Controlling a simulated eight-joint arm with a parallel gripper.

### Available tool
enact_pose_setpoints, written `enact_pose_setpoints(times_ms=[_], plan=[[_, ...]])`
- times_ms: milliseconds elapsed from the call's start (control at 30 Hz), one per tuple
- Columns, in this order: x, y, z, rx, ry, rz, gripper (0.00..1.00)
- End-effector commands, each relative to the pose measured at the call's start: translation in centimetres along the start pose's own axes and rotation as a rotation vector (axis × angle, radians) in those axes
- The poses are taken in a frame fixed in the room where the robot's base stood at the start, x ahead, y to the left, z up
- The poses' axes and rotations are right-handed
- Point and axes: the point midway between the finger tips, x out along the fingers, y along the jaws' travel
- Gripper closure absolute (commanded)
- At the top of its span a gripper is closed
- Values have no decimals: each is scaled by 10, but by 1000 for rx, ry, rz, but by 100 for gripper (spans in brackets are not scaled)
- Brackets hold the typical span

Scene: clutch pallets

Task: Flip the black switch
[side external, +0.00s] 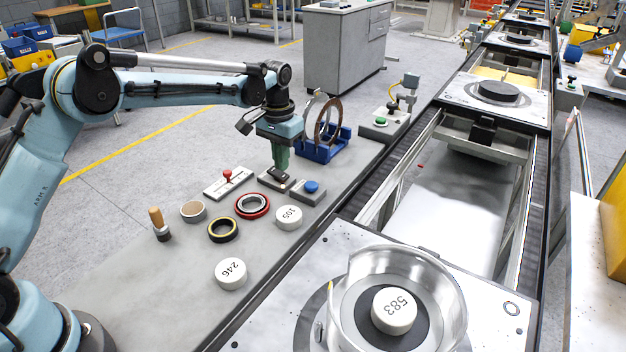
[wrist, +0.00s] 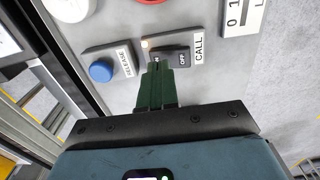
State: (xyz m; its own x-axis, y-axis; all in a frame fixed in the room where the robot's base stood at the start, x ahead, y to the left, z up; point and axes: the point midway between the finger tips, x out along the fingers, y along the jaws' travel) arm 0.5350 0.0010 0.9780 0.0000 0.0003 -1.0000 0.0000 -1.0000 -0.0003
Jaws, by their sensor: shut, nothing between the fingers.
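The black switch (wrist: 176,54) is a rocker on a grey box labelled CALL in the wrist view, with OFF readable on its right part. It also shows in the side view (side external: 278,174), partly covered by my gripper. My gripper (wrist: 155,68) has its green fingers shut with nothing between them. The fingertips are at the left end of the rocker, very near or touching it; I cannot tell which. In the side view my gripper (side external: 281,167) points straight down over the box.
A box with a blue button (side external: 311,187), labelled RELEASE, stands close beside the switch. A red-knobbed lever plate (side external: 228,180) is on the other side. White discs (side external: 289,217), rings (side external: 252,205) and a blue stand (side external: 322,148) are nearby.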

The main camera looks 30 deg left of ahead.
Motion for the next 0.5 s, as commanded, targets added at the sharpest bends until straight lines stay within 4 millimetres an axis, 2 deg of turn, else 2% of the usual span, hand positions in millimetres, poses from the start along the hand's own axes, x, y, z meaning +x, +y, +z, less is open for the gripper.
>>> enact_pose_setpoints(times_ms=[500], plan=[[-38,0,0,0,0,0,100]])
